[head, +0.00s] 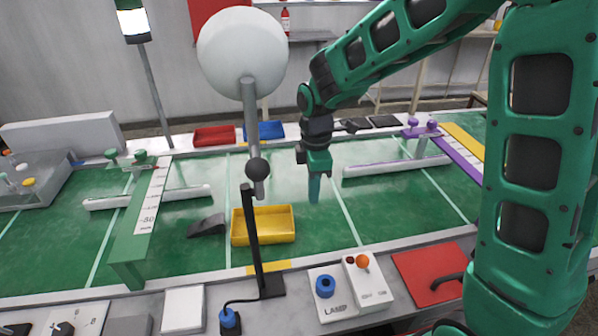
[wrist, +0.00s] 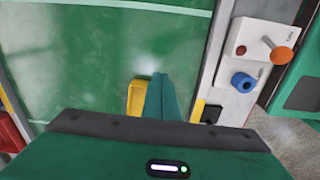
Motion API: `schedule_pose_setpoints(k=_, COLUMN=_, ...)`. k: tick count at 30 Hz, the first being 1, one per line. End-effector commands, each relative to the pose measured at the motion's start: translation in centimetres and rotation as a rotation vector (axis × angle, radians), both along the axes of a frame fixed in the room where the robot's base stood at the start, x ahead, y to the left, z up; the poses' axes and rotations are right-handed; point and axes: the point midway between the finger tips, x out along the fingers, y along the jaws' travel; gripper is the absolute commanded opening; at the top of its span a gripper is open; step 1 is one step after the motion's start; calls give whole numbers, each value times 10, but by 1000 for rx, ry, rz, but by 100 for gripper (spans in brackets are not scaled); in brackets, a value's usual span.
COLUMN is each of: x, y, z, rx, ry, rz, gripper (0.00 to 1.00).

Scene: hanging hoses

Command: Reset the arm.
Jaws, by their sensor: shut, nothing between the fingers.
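My green arm reaches in from the right in the head view, with my gripper (head: 314,190) pointing down above the green table surface (head: 350,235). The fingers are together with nothing between them. My gripper is to the right of the yellow tray (head: 264,240) and apart from it in the head view. In the wrist view my shut fingers (wrist: 158,95) point over the green surface, and they and my gripper's body cover most of the yellow tray (wrist: 133,100).
A black post (head: 252,240) and a round white lamp (head: 242,55) stand at the front. A control box (head: 345,290) with a blue knob and an orange-topped lever sits on the near edge. White bars (head: 398,165) lie on the table. Red (head: 214,135) and blue (head: 264,130) trays are at the back.

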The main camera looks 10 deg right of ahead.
Motion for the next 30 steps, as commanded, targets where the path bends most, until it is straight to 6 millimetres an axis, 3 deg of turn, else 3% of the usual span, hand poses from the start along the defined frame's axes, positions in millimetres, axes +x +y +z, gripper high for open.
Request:
schedule_pose_setpoints(k=5, x=-2, y=-10, z=6, rx=-5, ry=-4, rz=-43, gripper=0)
schedule_pose_setpoints(k=8, x=-10, y=-38, z=17, rx=-18, ry=-9, rz=-169, gripper=0)
schedule_pose_setpoints(k=11, x=-27, y=-80, z=35, rx=-34, ry=-19, rz=-377, gripper=0)
schedule_pose_setpoints(k=15, x=-65, y=-140, z=58, rx=-52, ry=-31, rz=-719, gripper=0)
schedule_pose_setpoints(k=21, x=-132, y=-205, z=80, rx=-54, ry=-36, rz=-1206, gripper=0)
schedule_pose_setpoints(k=25, x=-181, y=-234, z=87, rx=-43, ry=-31, rz=-1520, gripper=0)
schedule_pose_setpoints(k=30, x=-236, y=-254, z=88, rx=-20, ry=-12, rz=-1862, gripper=0)
